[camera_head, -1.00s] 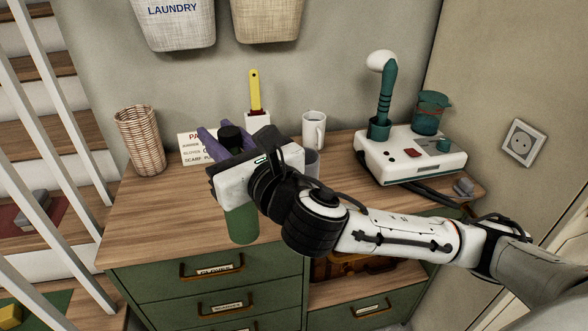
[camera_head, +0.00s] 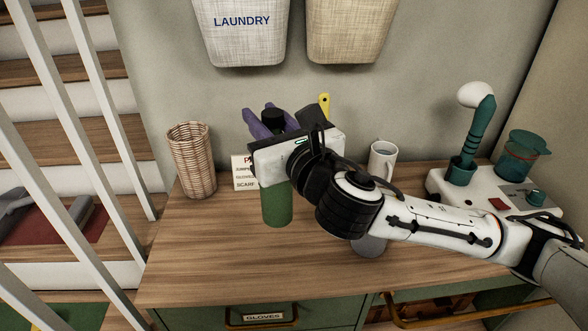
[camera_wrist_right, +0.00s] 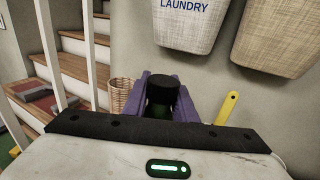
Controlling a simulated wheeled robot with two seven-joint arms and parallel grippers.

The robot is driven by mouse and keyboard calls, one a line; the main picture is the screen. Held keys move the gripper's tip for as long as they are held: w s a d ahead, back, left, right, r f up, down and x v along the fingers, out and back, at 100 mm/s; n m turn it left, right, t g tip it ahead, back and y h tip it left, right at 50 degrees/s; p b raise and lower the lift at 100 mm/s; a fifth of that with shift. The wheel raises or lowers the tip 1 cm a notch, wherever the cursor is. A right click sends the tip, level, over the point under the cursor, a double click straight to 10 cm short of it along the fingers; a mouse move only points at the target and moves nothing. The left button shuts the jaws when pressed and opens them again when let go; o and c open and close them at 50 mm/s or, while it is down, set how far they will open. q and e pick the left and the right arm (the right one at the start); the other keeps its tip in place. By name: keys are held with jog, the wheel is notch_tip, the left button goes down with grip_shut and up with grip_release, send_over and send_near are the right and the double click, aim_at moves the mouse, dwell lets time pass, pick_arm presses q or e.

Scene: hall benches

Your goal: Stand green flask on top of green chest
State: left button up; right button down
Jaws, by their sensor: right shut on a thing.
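The green flask (camera_head: 277,206) has a black cap (camera_head: 273,119) and is upright. My right gripper (camera_head: 268,124) is shut on it below the cap, with purple fingers on both sides. In the right wrist view the cap (camera_wrist_right: 165,90) stands between the fingers. The green chest (camera_head: 200,318) has a wooden top (camera_head: 215,255) and green drawers. The flask's bottom shows in front of the bare middle of the top. I cannot tell whether it touches the wood. My left gripper is not in view.
A wicker basket (camera_head: 192,160) and a printed card (camera_head: 243,172) stand at the back left. A white mug (camera_head: 383,162), a grey cup (camera_head: 370,246) partly behind my arm, and a white device (camera_head: 440,188) are at right. The left front of the top is clear.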

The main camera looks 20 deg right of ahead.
notch_tip(320, 180, down, 8)
jog(key=shift+b, duration=0.35)
jog(key=shift+f, duration=0.2)
jog(key=c, duration=1.5)
grip_release()
jog(key=shift+f, duration=0.1)
jog(key=shift+o, duration=0.3)
jog(key=s+d+b, duration=0.1)
jog(key=s, duration=1.1)
jog(key=shift+d+r, duration=0.2)
jog(key=shift+d, duration=0.05)
